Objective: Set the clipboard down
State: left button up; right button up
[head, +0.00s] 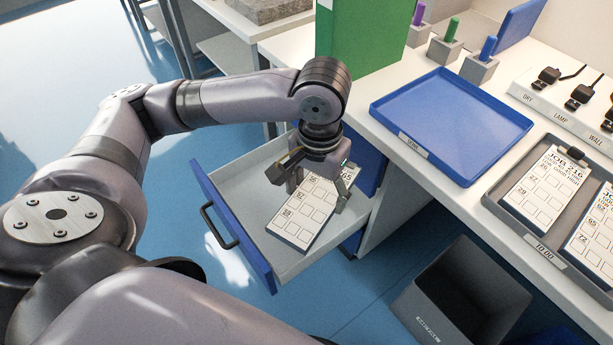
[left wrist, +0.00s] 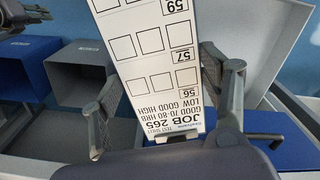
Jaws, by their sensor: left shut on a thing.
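The clipboard (head: 307,214) is a white sheet on a board, with rows of boxes. In the left wrist view the clipboard (left wrist: 158,60) reads JOB 265 upside down, with its dark clip at the bottom. My left gripper (head: 318,190) is shut on it near the clip end, with one finger on each long side; it also shows in the left wrist view (left wrist: 160,100). The clipboard is over the open drawer (head: 232,176); I cannot tell whether it touches. A dark jointed part at the left wrist view's top left may be my right gripper (left wrist: 26,14).
A grey tray labelled TO DO (head: 515,222) holds other clipboards. A blue tray (head: 450,122) on the counter is empty. A green binder (head: 365,38) stands behind the drawer. A grey bin (head: 415,305) is on the floor. Several coloured-handled pieces stand in blocks at the back.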

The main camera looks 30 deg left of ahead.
pick_arm(q)
jog(key=shift+d+f+p, duration=0.1)
jog(key=shift+f+p, duration=0.15)
jog(key=shift+p, duration=0.05)
